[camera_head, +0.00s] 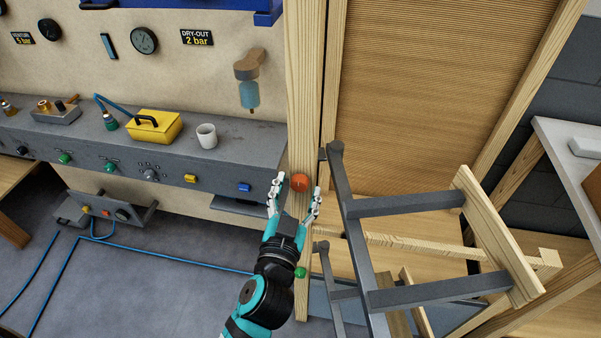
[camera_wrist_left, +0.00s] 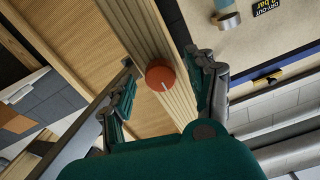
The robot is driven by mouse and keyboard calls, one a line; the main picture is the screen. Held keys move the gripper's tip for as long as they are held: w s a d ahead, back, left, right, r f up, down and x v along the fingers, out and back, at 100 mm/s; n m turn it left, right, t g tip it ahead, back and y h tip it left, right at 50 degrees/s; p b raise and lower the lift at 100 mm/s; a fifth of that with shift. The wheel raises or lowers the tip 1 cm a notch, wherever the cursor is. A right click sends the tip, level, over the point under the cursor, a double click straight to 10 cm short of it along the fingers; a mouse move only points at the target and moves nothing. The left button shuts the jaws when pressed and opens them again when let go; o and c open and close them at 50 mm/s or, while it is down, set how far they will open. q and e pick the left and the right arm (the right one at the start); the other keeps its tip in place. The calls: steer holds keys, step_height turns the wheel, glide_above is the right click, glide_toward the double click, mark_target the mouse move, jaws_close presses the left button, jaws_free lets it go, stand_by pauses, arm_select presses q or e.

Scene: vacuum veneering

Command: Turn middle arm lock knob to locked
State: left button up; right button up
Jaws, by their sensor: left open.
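The orange-red round lock knob (camera_head: 300,182) sits on the wooden post (camera_head: 302,80) in the head view. It also shows in the left wrist view (camera_wrist_left: 161,76), with a pale mark line on its face. My left gripper (camera_head: 297,193) is open, with one finger on each side of the knob. In the left wrist view (camera_wrist_left: 164,90) the knob lies between the spread fingers, with gaps on both sides, so neither finger appears to touch it. My right gripper is in neither view.
A dark grey metal frame (camera_head: 420,202) with wooden bars stands close right of the knob. A green knob (camera_head: 300,272) sits lower on the post. A grey control shelf (camera_head: 100,150) with a yellow box (camera_head: 153,127) and a white mug (camera_head: 207,136) is at left.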

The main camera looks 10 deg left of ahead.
arm_select(q)
steer(key=shift+w+r, duration=0.1)
steer(key=shift+w, duration=0.1)
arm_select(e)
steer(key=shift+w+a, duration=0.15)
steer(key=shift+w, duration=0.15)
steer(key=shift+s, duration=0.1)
arm_select(q)
steer(key=shift+s, duration=0.1)
steer(key=shift+c, duration=1.3)
steer(key=c, duration=0.9)
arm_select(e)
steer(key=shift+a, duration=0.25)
